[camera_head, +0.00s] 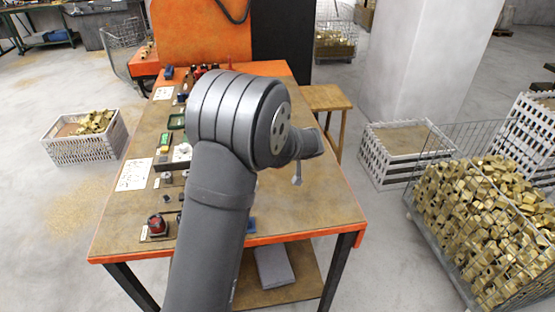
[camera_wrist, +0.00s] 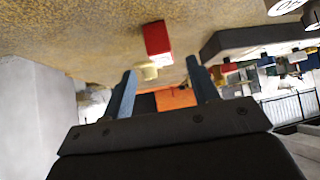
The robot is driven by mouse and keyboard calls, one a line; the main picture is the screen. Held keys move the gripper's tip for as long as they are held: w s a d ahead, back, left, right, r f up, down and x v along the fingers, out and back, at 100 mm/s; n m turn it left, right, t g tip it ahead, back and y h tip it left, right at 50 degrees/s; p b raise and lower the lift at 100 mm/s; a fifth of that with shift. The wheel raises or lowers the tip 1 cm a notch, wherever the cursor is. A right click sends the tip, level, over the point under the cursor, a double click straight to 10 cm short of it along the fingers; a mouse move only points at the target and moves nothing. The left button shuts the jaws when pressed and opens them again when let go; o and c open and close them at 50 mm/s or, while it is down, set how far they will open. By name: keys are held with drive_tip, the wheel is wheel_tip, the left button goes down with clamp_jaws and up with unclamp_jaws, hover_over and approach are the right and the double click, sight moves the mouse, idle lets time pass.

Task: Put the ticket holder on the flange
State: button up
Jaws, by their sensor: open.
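My gripper (camera_wrist: 161,80) is open in the wrist view, its two fingers apart with nothing between them. In the head view the arm hides most of it. A red block (camera_wrist: 158,40) lies on the worn tabletop beyond the fingertips in the wrist view. A small pale yellow piece (camera_wrist: 148,73) is beside it. I cannot tell which thing is the ticket holder. A round, light metallic part (camera_wrist: 284,6), cut by the top right edge, may be the flange, but I cannot be sure.
The orange-edged table (camera_head: 310,205) holds small parts along its left side, including a red-topped device (camera_head: 157,226) and white paper sheets (camera_head: 134,174). Its right side looks mostly clear. A wire cage (camera_head: 480,215) of brass pieces stands right. A dark tray-like object (camera_wrist: 250,41) is near the gripper.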

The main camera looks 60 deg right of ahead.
drive_tip(key=shift+x, duration=3.95)
drive_tip(key=shift+w+r, duration=0.15)
drive_tip(key=shift+r, duration=0.05)
drive_tip(key=shift+c, duration=0.2)
drive_tip(key=c, duration=1.1)
